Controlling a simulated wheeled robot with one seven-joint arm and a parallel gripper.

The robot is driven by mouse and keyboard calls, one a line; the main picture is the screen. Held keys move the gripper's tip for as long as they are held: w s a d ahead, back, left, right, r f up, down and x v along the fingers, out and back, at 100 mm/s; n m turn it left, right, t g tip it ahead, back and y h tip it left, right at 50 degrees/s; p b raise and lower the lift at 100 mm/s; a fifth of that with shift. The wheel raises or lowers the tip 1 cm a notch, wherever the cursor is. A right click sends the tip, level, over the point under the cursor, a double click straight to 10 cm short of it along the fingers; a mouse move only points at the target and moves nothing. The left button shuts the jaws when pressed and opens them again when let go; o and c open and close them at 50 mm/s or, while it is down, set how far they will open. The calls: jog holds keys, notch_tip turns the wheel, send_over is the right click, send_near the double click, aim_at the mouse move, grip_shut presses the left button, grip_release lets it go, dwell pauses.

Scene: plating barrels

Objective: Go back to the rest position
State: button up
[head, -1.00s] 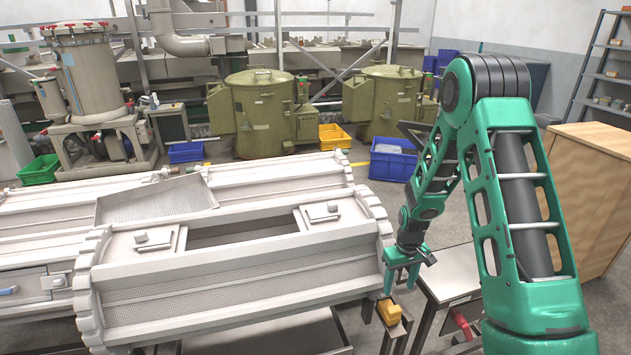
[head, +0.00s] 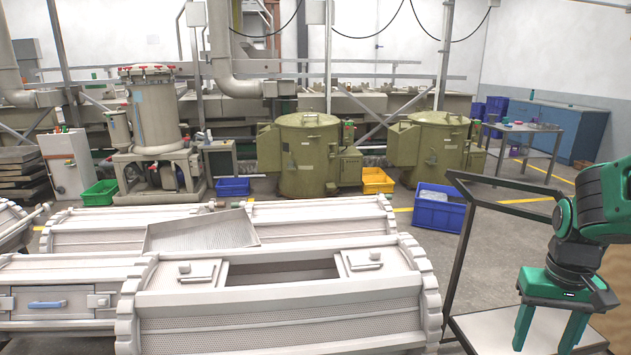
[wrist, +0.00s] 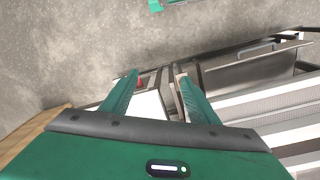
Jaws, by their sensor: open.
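My gripper (head: 548,328) is at the right of the head view, pointing down with its two green fingers spread and nothing between them. It hangs in front of a pale flat surface (head: 492,330), to the right of the nearest plating barrel (head: 280,325) and apart from it. In the wrist view my gripper (wrist: 157,85) also shows open and empty. Below it are the grey floor and part of a white barrel (wrist: 295,108). The barrel has a dark open hatch (head: 285,270) on top.
A perforated panel (head: 205,232) lies over the barrels. A dark metal frame (head: 475,235) rises left of my arm. Some floor between is clear.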

jog(key=s+a+r+m, duration=0.2)
jog(key=s+r, duration=0.2)
jog(key=s, duration=0.8)
jog(key=shift+s+y, duration=0.4)
jog(key=shift+a, duration=0.1)
jog(key=shift+w+f, duration=0.25)
jog(key=shift+w, duration=0.4)
